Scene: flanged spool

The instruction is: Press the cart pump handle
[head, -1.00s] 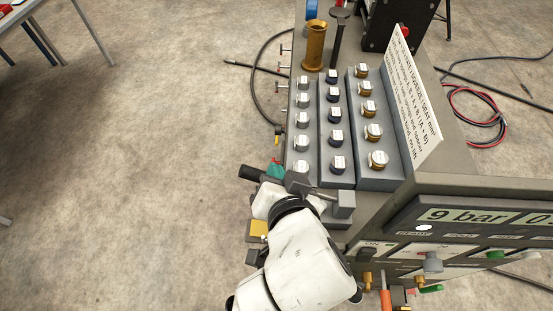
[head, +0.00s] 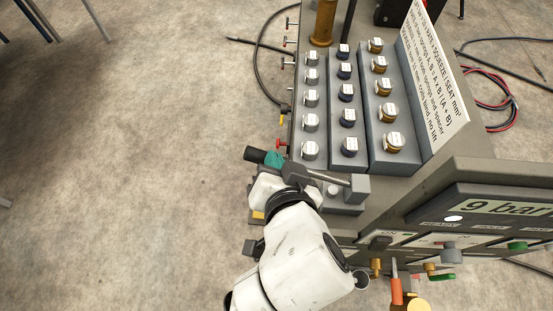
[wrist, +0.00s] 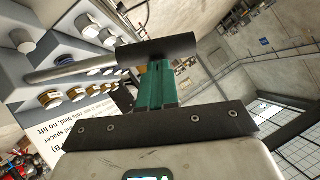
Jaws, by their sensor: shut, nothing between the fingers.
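The pump handle has a black cylindrical grip (head: 254,155) and a metal rod (head: 329,177) running to a grey block (head: 357,189) on the near left part of the cart. In the head view the grip sticks out past the cart's left edge. My gripper (head: 274,159) has teal fingers and is at the handle, just inward of the grip's end. In the wrist view the closed teal fingers (wrist: 157,84) reach up to the black grip (wrist: 157,49), which crosses their tips. They appear to touch it, but contact is not certain. The rod (wrist: 75,65) runs left. My gripper is shut and empty.
Racks of capped springs (head: 347,97) stand beyond the handle. A white text sign (head: 430,70) leans at their right. A panel with a pressure display (head: 500,207) is at the right. A brass cylinder (head: 325,22) stands at the back. Left of the cart is open floor.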

